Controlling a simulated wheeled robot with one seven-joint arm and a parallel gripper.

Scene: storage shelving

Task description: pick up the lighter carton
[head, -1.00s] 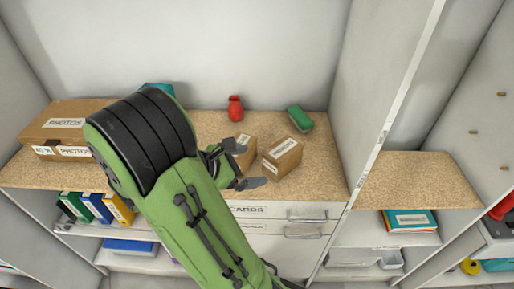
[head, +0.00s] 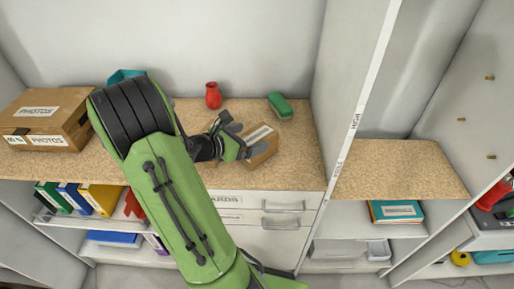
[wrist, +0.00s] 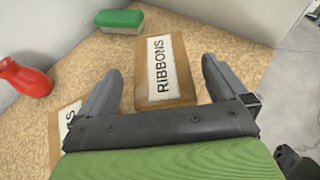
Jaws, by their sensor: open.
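A small brown carton labelled RIBBONS (wrist: 180,75) lies on the speckled worktop. It also shows in the head view (head: 262,136), partly covered by my gripper (head: 240,135). In the wrist view my gripper (wrist: 160,68) is open and empty, with one finger on each side of the RIBBONS carton. I cannot tell how far down the fingers reach beside it. A second small carton (wrist: 54,124) stands to its left, with only the end of its label in view. In the head view it is mostly hidden by my gripper. Which carton is lighter does not show.
A red vase (head: 213,96) and a green object (head: 280,105) stand behind the cartons. A large PHOTOS carton (head: 62,106) is at the left. A tall white divider (head: 350,130) rises on the right. The worktop (head: 295,160) is bare between the RIBBONS carton and the divider.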

